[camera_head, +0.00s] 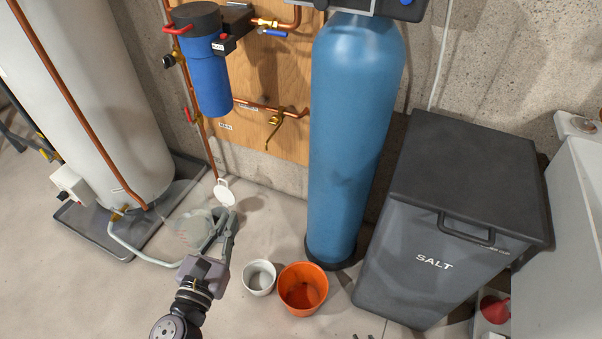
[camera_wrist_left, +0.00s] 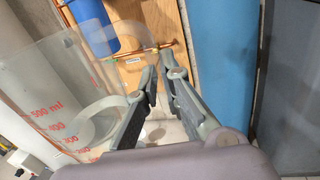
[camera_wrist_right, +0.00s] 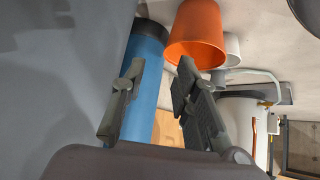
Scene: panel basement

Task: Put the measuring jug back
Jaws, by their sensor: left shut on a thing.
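The measuring jug (camera_head: 192,232) is clear, with red millilitre marks that show in the left wrist view (camera_wrist_left: 50,105). My left gripper (camera_head: 223,222) is shut on the jug, at its right side in the head view; the fingers also show in the left wrist view (camera_wrist_left: 161,88). The exact grip on the handle is hard to make out. The jug is held above the floor, in front of the white tank's tray. My right gripper (camera_wrist_right: 155,90) shows only in the right wrist view, with its fingers apart and nothing between them.
An orange bucket (camera_head: 303,290) and a smaller white bucket (camera_head: 260,278) stand right of my left gripper. Behind are a blue tank (camera_head: 350,140) and a small white round thing (camera_head: 224,192). A grey salt bin (camera_head: 440,262) stands right. A white tank (camera_head: 95,110) stands left.

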